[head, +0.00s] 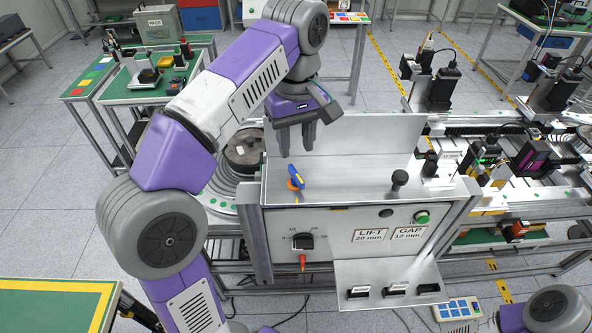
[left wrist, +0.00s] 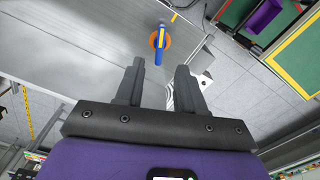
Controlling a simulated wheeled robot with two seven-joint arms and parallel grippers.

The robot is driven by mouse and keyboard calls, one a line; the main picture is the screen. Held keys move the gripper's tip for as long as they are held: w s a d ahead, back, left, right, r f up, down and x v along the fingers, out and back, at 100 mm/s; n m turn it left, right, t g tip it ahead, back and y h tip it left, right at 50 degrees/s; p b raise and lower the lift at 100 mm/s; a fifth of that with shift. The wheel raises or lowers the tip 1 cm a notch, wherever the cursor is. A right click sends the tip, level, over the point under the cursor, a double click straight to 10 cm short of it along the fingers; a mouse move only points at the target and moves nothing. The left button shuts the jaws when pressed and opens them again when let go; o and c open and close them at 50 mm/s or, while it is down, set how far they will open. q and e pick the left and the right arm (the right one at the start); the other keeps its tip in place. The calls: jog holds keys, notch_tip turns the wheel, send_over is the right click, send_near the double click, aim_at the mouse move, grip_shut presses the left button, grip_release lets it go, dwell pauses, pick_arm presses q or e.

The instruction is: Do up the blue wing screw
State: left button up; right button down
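The blue wing screw (head: 297,177) stands on the top plate of a grey metal frame, near its left end. An orange ring (head: 294,185) sits around its lower part. The screw also shows in the left wrist view (left wrist: 159,47), beyond the fingers and between their lines. My left gripper (head: 296,152) points down above and just behind the screw, apart from it. Its two fingers are spread and empty, as the left wrist view (left wrist: 160,68) also shows. My right gripper is outside the views; only part of my right arm shows at the lower right.
A black knob (head: 399,178) stands on the plate to the right. An upright metal panel (head: 370,134) rises behind. The front face carries a black dial (head: 302,241), a green button (head: 422,217) and labels LIFT 20 mm and GAP 12 mm. A round dark part (head: 243,150) lies left.

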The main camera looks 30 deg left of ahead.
aim_at(296, 173)
pick_arm(q)
jog(key=shift+n, duration=0.3)
jog(key=shift+f, duration=0.25)
notch_tip(296, 173, down, 7)
jog(key=shift+b, duration=1.1)
grip_shut()
